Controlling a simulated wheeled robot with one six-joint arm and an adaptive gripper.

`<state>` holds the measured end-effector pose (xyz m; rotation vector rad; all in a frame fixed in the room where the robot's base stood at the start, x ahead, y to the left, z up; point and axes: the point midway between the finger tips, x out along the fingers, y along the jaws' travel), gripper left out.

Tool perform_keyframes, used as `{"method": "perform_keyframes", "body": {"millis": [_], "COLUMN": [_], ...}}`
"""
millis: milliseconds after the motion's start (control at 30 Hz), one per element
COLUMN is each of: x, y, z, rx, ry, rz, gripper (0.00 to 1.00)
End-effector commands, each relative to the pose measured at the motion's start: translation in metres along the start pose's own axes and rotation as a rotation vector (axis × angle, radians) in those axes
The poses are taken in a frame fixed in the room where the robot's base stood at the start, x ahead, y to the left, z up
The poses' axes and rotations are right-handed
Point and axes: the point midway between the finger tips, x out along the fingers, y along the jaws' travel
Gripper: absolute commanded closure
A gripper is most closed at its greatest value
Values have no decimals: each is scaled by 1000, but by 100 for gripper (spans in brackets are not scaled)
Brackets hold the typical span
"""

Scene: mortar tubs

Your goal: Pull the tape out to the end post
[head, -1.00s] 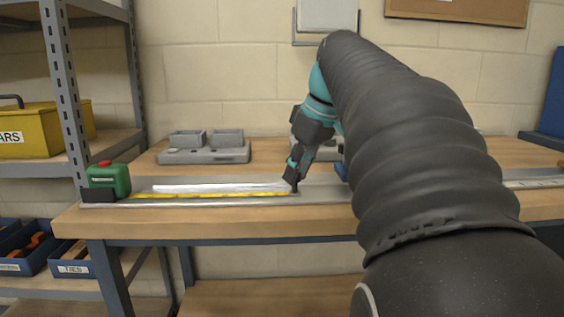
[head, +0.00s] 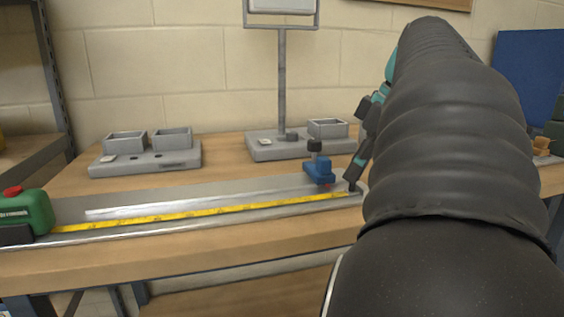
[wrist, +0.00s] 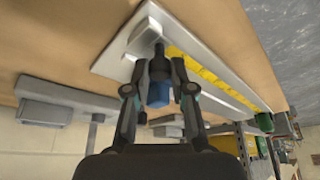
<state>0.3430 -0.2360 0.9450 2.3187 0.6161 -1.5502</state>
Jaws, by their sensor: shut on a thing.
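The green tape case (head: 27,212) with a red button sits at the left end of a grey metal channel (head: 130,189). The yellow tape (head: 200,211) runs straight from it along the channel; it also shows in the wrist view (wrist: 205,74). My gripper (head: 353,187) is shut on the tape's free end near the channel's right end, just right of a blue block with a black knob (head: 320,171). In the wrist view my gripper (wrist: 159,62) largely hides the tape's tip.
A light metal strip (head: 150,210) lies behind the tape. Grey stands with square trays (head: 145,160) (head: 300,146) sit further back on the wooden bench (head: 240,258). The bench front is clear. My arm covers the right side.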

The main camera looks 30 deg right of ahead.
Motion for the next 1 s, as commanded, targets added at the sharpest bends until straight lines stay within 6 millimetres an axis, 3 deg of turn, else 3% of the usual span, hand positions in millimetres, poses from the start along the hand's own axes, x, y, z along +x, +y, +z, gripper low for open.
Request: {"method": "perform_keyframes", "body": {"millis": [300, 333, 367, 733, 1000], "x": [1, 1, 1, -4, -42], "y": [-1, -1, 0, 1, 2], "z": [1, 1, 1, 1, 1], "rx": [0, 0, 0, 1, 2], "ry": [-5, -5, -4, -1, -2], "rz": [-4, -4, -4, 1, 3], "gripper": [100, 69, 65, 65, 65]}}
